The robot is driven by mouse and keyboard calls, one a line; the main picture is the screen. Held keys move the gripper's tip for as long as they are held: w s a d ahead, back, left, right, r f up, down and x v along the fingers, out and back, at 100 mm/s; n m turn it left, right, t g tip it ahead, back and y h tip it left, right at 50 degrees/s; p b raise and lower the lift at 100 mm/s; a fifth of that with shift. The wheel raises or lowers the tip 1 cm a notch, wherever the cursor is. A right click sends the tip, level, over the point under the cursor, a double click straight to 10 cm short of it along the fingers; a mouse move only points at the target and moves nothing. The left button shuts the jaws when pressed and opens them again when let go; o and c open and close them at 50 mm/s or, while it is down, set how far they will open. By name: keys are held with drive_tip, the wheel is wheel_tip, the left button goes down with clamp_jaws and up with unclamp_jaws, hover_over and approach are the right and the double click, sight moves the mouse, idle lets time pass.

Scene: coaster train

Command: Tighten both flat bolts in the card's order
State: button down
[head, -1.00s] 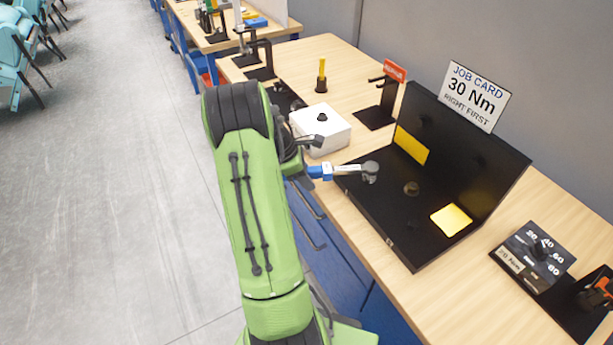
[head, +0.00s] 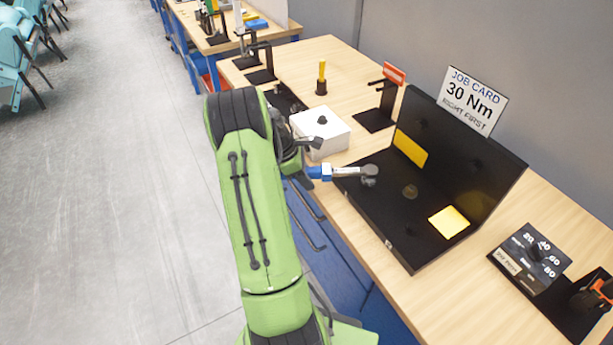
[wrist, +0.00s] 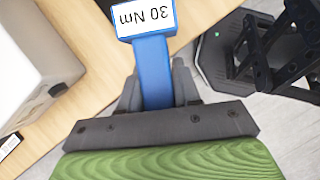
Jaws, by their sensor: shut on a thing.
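My gripper (head: 308,172) is shut on the blue handle of a torque wrench (head: 323,173). In the wrist view the handle (wrist: 156,72) runs between my fingers, with a white "30 Nm" label (wrist: 146,18) past them. The wrench's grey head lies over the left part of the black case-like fixture (head: 400,235). A dark round bolt (head: 369,182) shows just below that head; I cannot tell whether they touch. A second round bolt (head: 410,191) sits further right on the fixture floor, clear of the wrench. The job card (head: 473,100) behind reads "30 Nm, RIGHT FIRST".
A white box with a black knob (head: 320,133) stands close beyond my gripper. A black stand with a red tag (head: 377,115) is behind it. A dial panel (head: 535,255) and an orange-and-black tool (head: 595,293) lie at right. Bare wood (head: 460,285) shows before the panel.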

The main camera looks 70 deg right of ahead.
drive_tip(key=shift+w+d+m+g+y+p, duration=0.1)
drive_tip(key=shift+w+d+m+y+p, duration=0.1)
drive_tip(key=shift+d+m+p, duration=0.4)
drive_tip(key=shift+w+d+m+g+y+p, duration=0.1)
drive_tip(key=shift+w+d+m+y+p, duration=0.2)
drive_tip(key=shift+d+p, duration=0.5)
drive_tip(key=shift+d+m+g+y+p, duration=0.1)
drive_tip(key=shift+d+m+p, duration=0.4)
drive_tip(key=shift+d+p, duration=0.2)
idle(1.5)
drive_tip(key=shift+a, duration=0.1)
drive_tip(key=shift+s+a+n, duration=0.1)
drive_tip(key=shift+a+n, duration=0.2)
drive_tip(key=shift+a, duration=0.05)
drive_tip(key=shift+r, duration=0.15)
drive_tip(key=shift+r+p, duration=1.95)
drive_tip(key=shift+r, duration=0.25)
